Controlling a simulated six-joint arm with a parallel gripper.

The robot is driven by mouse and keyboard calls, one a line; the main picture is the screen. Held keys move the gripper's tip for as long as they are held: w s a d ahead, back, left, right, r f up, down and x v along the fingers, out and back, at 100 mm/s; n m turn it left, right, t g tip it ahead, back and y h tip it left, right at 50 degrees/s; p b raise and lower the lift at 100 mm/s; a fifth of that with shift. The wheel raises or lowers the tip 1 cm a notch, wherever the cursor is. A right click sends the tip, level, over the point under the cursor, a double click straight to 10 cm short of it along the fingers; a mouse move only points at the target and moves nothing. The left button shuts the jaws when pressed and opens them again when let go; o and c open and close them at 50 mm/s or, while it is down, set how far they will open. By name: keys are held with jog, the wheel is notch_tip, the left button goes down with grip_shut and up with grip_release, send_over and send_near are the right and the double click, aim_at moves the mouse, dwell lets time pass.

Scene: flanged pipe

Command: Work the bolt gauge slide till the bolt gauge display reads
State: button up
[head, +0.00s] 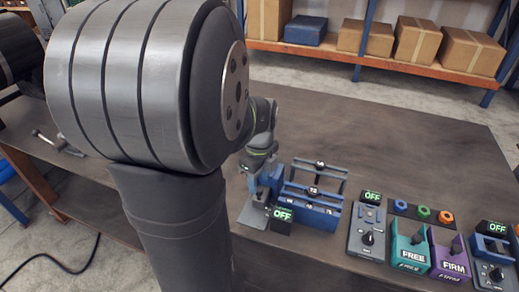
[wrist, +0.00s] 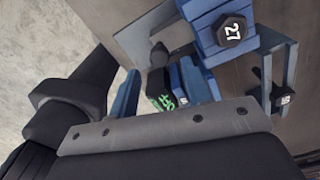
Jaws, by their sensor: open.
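My gripper (head: 263,184) is open and low over a small grey-based device at the near left of the blue bolt rack (head: 318,214). In the wrist view its two blue fingers (wrist: 158,70) stand apart, with a dark upright part (wrist: 158,55) between them. The display's green characters show tilted in the wrist view (wrist: 166,101), partly cut off by my gripper. I cannot tell whether the fingers touch the slide, which is largely hidden.
The rack holds dark numbered bolts; one reads 27 (wrist: 232,31). To the right stand a grey knob box (head: 368,236) with an OFF display, a teal FREE block (head: 410,255), a purple FIRM block (head: 449,262) and another OFF device (head: 492,255). The table behind the rack is clear.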

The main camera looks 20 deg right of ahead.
aim_at(259, 189)
notch_tip(259, 189, up, 14)
dwell(0.3)
jog(key=shift+f, duration=0.15)
notch_tip(259, 189, down, 17)
jog(key=shift+f, duration=0.2)
jog(key=shift+s+a, duration=0.25)
dwell(0.4)
jog(key=shift+r, duration=0.1)
